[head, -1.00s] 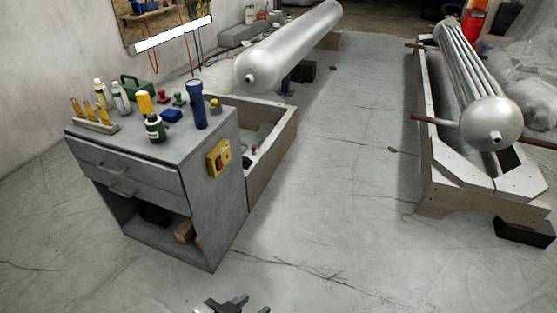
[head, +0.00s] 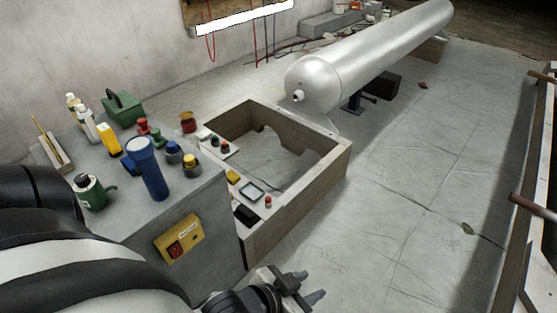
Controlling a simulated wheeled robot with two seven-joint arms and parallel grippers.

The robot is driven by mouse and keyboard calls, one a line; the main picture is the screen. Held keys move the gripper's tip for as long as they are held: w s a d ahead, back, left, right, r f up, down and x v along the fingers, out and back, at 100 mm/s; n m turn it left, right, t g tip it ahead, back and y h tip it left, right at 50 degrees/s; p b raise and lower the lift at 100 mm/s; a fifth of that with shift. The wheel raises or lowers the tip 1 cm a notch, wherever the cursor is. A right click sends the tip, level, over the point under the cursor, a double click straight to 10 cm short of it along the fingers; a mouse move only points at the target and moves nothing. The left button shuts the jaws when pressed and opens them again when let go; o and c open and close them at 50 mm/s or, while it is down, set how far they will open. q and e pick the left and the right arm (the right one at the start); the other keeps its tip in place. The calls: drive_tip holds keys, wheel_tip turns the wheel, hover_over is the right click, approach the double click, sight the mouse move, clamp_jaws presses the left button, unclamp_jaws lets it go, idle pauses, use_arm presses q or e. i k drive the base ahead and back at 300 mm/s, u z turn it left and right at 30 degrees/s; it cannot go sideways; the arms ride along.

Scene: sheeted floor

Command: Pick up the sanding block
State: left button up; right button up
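I cannot tell for sure which item is the sanding block. Small block-like items in view are a black block (head: 245,214) and a yellow piece (head: 233,177) on the near ledge of the wooden frame. A blue item partly shows behind the blue flashlight (head: 147,168) on the grey cabinet. My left gripper (head: 307,287) is at the bottom centre, in front of and below the frame's near corner. Its two fingers are apart with nothing between them. My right gripper is out of view.
The grey cabinet (head: 212,240) carries bottles, a green box (head: 122,108) and several small coloured items. The wooden frame (head: 300,205) adjoins it. A silver tank (head: 375,50) lies behind. My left arm hides the cabinet's near side.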

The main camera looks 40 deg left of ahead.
sight(245, 215)
drive_tip(key=i, duration=1.9)
drive_tip(key=u, duration=2.4)
